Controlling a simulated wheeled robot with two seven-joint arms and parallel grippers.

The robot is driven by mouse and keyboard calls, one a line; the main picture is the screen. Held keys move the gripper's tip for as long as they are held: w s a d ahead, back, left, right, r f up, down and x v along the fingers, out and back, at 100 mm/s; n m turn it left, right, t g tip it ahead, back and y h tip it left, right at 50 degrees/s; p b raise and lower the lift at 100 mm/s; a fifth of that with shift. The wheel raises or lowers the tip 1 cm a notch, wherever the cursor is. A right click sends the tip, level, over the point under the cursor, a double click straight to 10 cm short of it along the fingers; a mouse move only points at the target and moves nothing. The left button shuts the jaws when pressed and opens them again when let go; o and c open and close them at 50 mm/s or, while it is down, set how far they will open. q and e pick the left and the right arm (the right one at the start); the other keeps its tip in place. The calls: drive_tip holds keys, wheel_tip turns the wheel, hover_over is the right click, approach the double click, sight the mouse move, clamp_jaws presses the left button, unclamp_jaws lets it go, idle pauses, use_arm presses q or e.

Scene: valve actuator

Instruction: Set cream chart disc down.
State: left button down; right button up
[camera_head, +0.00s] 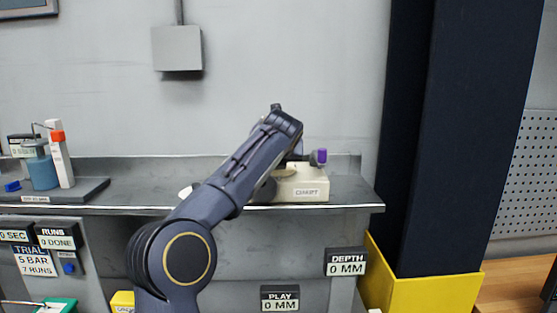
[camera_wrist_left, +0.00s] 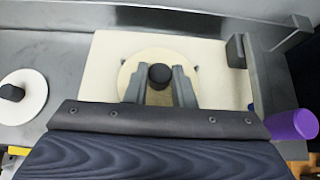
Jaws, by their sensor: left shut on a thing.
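The cream chart disc (camera_wrist_left: 132,76) with its black knob (camera_wrist_left: 160,76) shows in the left wrist view, over the pale top of the chart box (camera_wrist_left: 215,80). My left gripper (camera_wrist_left: 159,80) has a finger on each side of the knob and is shut on it. I cannot tell whether the disc touches the box. In the head view the chart box (camera_head: 302,186), labelled CHART, stands on the grey bench, and my left arm hides most of the gripper and disc. My right gripper is in neither view.
A white disc with a black knob (camera_wrist_left: 22,95) lies left of the box. A purple-ended lever (camera_head: 319,157) stands at the box's right side. A blue container (camera_head: 41,172) and a white block with an orange part (camera_head: 60,160) stand on the left tray.

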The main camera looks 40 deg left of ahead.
use_arm(q)
drive_tip(key=c, duration=1.2)
unclamp_jaws()
drive_tip(key=shift+f, duration=0.15)
drive_tip(key=shift+c, duration=0.2)
drive_tip(key=shift+r, duration=0.25)
drive_tip(key=shift+s+d+r, duration=0.15)
drive_tip(key=shift+s+d, duration=0.05)
drive_tip(key=shift+d, duration=0.05)
drive_tip(key=b+v, duration=0.1)
drive_tip(key=v, duration=1)
drive_tip(key=shift+r, duration=0.1)
